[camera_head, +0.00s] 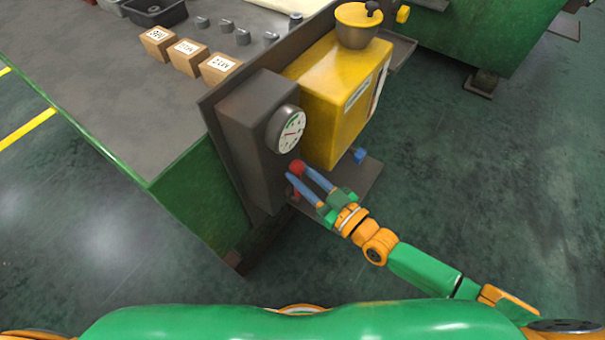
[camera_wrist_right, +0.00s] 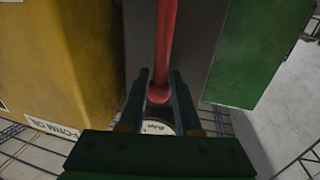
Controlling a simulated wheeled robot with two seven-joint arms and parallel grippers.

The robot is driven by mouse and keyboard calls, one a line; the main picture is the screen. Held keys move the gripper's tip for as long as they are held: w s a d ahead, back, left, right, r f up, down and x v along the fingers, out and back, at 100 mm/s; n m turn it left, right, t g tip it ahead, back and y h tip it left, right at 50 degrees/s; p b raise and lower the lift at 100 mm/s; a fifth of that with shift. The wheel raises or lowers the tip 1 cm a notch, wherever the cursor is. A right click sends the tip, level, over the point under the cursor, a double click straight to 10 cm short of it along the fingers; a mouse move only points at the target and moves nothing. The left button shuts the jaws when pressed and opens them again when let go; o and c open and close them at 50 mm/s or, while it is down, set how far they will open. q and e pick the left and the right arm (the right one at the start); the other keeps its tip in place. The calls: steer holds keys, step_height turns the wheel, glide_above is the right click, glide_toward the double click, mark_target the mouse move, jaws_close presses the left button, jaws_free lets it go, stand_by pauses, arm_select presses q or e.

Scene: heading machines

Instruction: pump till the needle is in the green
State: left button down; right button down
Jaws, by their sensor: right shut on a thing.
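The round white gauge (camera_head: 291,130) is on the front of a dark grey box (camera_head: 255,115). Its needle is too small for me to tell its exact place against the green. The red pump handle ends in a ball knob (camera_head: 297,166) below the gauge. My right gripper (camera_head: 300,172) is shut on this handle, with a finger on each side of the knob. In the right wrist view the red rod and ball (camera_wrist_right: 158,94) lie between the fingers (camera_wrist_right: 160,90). A white dial (camera_wrist_right: 158,128) shows partly behind the gripper there. My left gripper is not in view.
A yellow machine (camera_head: 335,95) stands right beside the grey box, with a small blue part (camera_head: 358,156) near its foot. Boxes with labels (camera_head: 190,57) and small grey parts lie on the bench (camera_head: 110,110) at left. Open floor (camera_head: 480,190) lies to the right.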

steer(key=shift+s, duration=0.1)
stand_by(0.4)
steer(key=shift+s+a+f+n, duration=0.15)
steer(key=shift+s+a+n, duration=0.45)
steer(key=shift+n, duration=0.2)
steer(key=s+a+f+n+y+b, duration=0.2)
steer(key=s+a+f+n+b, duration=0.2)
steer(key=n, duration=0.7)
steer(key=shift+s+a+f+y+b, duration=0.35)
steer(key=shift+s+f+b, duration=0.6)
steer(key=shift+s, duration=0.45)
steer(key=shift+r, duration=0.1)
steer(key=c, duration=0.9)
jaws_free()
steer(key=shift+c, duration=0.2)
steer(key=shift+o, duration=0.9)
steer(key=shift+s+a, duration=0.1)
steer(key=shift+a, duration=0.1)
